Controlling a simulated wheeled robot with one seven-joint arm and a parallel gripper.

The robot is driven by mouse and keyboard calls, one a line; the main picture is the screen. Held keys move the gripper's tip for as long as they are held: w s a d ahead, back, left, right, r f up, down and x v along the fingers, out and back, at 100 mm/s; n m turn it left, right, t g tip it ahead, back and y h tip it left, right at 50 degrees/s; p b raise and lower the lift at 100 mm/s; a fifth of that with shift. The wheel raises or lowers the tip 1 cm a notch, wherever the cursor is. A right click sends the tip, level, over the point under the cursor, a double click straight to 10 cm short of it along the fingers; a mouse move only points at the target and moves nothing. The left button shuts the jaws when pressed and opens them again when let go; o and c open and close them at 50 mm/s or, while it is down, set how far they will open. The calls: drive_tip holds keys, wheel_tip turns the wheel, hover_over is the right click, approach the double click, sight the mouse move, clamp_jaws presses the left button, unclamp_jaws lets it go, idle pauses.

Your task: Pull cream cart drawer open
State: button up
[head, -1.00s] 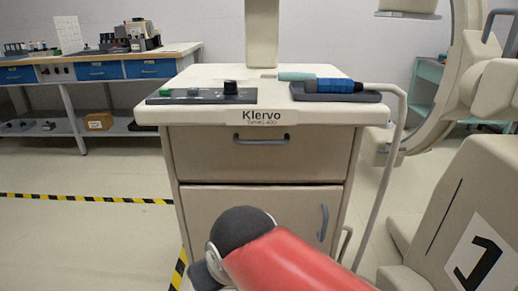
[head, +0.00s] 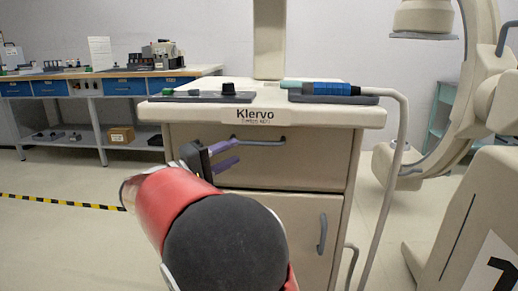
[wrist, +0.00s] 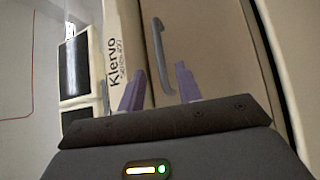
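The cream cart (head: 370,117) stands ahead, with a shut drawer (head: 310,168) under its top. The drawer's grey bar handle (head: 268,143) runs across its upper front. My gripper (head: 226,156), with purple fingers, is in front of the drawer's left part, just left of the handle. In the wrist view my gripper (wrist: 158,88) has its fingers apart, and the handle (wrist: 162,55) appears between and beyond them. Nothing is held, and I cannot tell that the fingers touch the handle. My red arm hides the lower left of the cart.
Below the drawer is a cart door (head: 285,220) with a vertical handle (head: 322,233). A control panel (head: 203,96) and a blue handheld tool (head: 328,88) lie on top. A cable hangs at the right, near cream equipment (head: 470,225). A workbench (head: 100,75) stands back left.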

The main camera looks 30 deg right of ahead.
sight(253, 144)
drive_tip(key=x, duration=0.7)
drive_tip(key=shift+d, duration=0.2)
clamp_jaws()
